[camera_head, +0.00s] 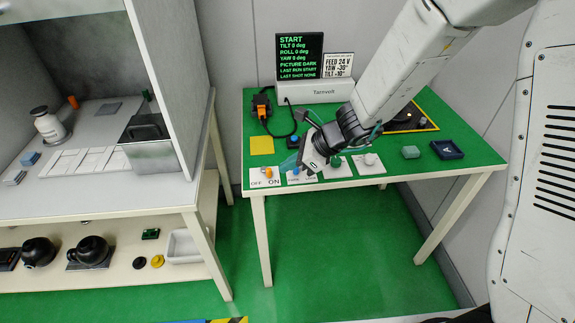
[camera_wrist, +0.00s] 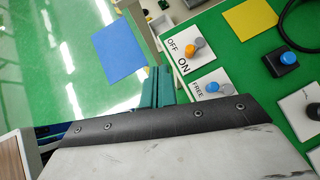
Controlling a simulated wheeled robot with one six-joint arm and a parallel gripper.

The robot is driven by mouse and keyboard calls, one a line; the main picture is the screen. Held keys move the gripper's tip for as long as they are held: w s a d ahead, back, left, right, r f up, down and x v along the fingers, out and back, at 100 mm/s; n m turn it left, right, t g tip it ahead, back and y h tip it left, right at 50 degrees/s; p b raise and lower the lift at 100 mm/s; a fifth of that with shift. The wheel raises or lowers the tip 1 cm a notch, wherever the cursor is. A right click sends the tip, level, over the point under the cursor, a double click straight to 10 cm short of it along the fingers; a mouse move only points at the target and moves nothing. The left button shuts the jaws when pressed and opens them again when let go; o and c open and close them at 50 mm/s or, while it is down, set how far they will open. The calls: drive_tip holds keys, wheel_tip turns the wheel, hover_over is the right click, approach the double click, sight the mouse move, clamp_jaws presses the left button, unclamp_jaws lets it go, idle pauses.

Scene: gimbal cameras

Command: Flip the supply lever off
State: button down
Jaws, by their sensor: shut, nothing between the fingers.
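The supply lever (camera_head: 268,172) has an orange tip and stands on a white plate marked OFF and ON at the front left of the green table. In the head view its tip is nearer the word ON. In the wrist view the lever (camera_wrist: 192,50) shows its orange tip and grey base clear of my fingers. My gripper (camera_head: 290,164) is low over the table front, just right of the lever plate, by the plate with the blue knob. Its teal fingers (camera_wrist: 158,88) are together and empty, apart from the lever in the wrist view.
The blue knob (camera_wrist: 211,88) on the FREE plate is beside the lever plate. A yellow square (camera_head: 261,145) and a blue button (camera_head: 292,140) lie behind. The Tarnvolt display (camera_head: 300,58) stands at the back. A grey cabinet wall (camera_head: 172,60) rises to the left, with a floor gap between.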

drive_tip(key=s+d+r+n+g+h, duration=0.1)
drive_tip(key=s+d+r+n, duration=0.2)
drive_tip(key=s+r+n, duration=0.3)
drive_tip(key=s+d+r+n+g, duration=0.1)
drive_tip(key=s+d+r+n, duration=0.25)
drive_tip(key=r, duration=0.35)
drive_tip(key=s+d+r+n+h, duration=0.3)
drive_tip(key=s+d+n+h, duration=0.1)
drive_tip(key=s+d, duration=0.4)
drive_tip(key=s+d+r+n+t+h, duration=0.1)
drive_tip(key=s+d+r+n+h, duration=0.2)
drive_tip(key=s+d+n, duration=0.4)
drive_tip(key=shift+s+d+r+h, duration=0.15)
drive_tip(key=shift+s+d+h, duration=0.25)
drive_tip(key=shift+s+d, duration=0.7)
drive_tip(key=shift+w, duration=0.1)
